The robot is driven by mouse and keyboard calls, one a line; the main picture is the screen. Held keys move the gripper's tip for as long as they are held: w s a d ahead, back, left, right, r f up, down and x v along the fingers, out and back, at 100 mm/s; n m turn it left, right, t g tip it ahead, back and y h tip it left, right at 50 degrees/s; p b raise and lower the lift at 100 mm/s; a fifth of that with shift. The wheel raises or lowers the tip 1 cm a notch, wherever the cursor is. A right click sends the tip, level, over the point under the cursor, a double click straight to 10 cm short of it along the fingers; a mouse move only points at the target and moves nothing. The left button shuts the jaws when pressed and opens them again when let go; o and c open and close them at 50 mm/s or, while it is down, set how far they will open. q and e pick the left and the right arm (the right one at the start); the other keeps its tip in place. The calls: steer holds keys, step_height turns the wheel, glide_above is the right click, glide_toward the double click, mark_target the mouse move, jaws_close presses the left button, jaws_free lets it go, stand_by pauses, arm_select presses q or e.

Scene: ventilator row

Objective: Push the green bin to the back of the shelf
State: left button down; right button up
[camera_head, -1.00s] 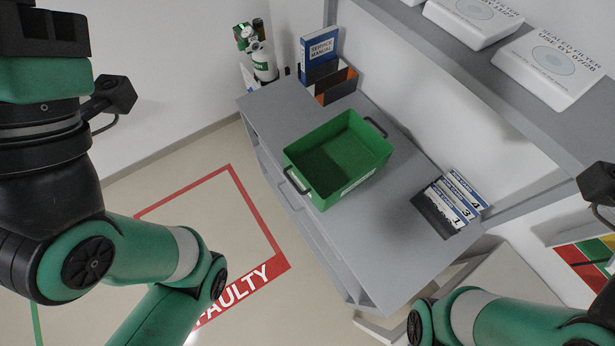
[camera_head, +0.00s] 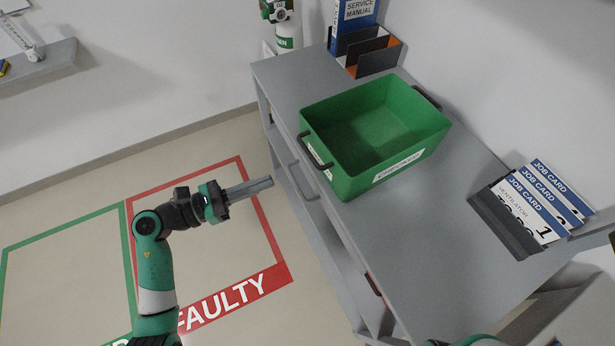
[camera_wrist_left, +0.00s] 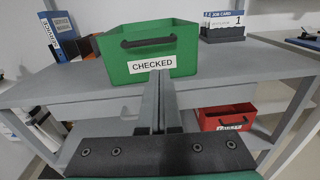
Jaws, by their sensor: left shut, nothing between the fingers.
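The green bin (camera_head: 400,160) stands upright and empty on the grey shelf top (camera_head: 400,245), with dark handles at its ends and a white label. In the left wrist view the bin (camera_wrist_left: 185,44) shows its handle side and a "CHECKED" label. My left gripper (camera_head: 270,182) is shut and empty, in front of the shelf's front edge and apart from the bin. In the left wrist view its fingers (camera_wrist_left: 158,85) point toward the bin's label from below. My right gripper is not in view; only a piece of my right arm shows at the bottom edge.
A file holder with a blue service manual (camera_head: 355,25) stands at the shelf's far end beside a gas cylinder (camera_head: 287,30). A job card rack (camera_head: 515,235) stands at the right. A red bin (camera_wrist_left: 228,117) sits on a lower level. The wall is behind the green bin.

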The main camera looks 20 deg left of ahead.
arm_select(q)
step_height(320, 180, down, 4)
steer(key=a+r, duration=0.1)
steer(key=a, duration=0.1)
steer(key=b, duration=0.2)
glide_toward(319, 159)
steer(key=shift+n+t+y, duration=0.3)
steer(key=shift+n+t, duration=0.1)
steer(key=x, duration=0.6)
steer(key=shift+s+d, duration=0.3)
steer(key=shift+d, duration=0.05)
steer(key=shift+w+d, duration=0.3)
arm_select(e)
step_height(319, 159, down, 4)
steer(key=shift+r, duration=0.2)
